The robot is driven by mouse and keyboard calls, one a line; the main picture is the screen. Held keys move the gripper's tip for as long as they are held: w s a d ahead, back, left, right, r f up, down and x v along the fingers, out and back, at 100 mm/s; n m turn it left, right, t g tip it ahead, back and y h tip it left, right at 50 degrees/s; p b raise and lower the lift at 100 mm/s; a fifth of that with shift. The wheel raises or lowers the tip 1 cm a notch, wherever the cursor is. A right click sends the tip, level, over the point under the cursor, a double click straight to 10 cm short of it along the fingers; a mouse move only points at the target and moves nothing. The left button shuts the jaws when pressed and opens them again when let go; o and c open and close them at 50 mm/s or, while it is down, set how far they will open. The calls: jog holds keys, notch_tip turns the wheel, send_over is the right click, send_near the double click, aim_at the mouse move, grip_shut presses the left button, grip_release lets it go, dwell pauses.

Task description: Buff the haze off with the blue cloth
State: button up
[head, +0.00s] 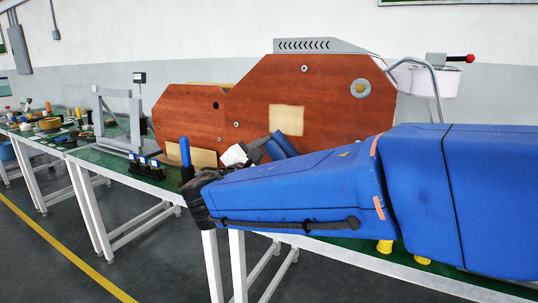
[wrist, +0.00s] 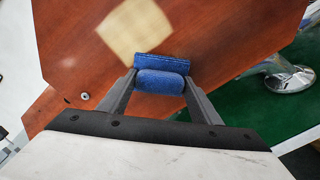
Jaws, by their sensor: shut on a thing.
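The reddish-brown wood panel (head: 190,115) of the espresso machine carries a pale cream square of haze (head: 287,119); the patch also shows in the wrist view (wrist: 137,28). My gripper (wrist: 160,85) is shut on the folded blue cloth (wrist: 162,64), which sits between the two grey fingertips. In the head view the cloth (head: 285,144) is just below the haze patch. In the wrist view the cloth's far edge lies close to the patch's lower corner. I cannot tell whether the cloth touches the panel. My arm's blue sleeve hides the panel's lower right part.
A small black rack (head: 146,169) and an upright blue-handled tool (head: 185,153) stand left of my arm. A grey frame (head: 120,115) stands further left on the green-topped table. A metal arm with a red knob (head: 469,58) is at the right. A round metal base (wrist: 290,79) shows in the wrist view.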

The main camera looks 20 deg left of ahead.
jog(key=shift+s+d, duration=0.15)
jog(key=shift+d, duration=1.15)
jog(key=shift+s+d, duration=0.1)
jog(key=shift+d, duration=1.35)
jog(key=shift+a, duration=1.5)
jog(key=shift+w+a, duration=0.15)
jog(key=shift+a, duration=0.6)
jog(key=shift+w+a, duration=0.1)
jog(key=shift+a, duration=0.6)
jog(key=shift+a, duration=0.1)
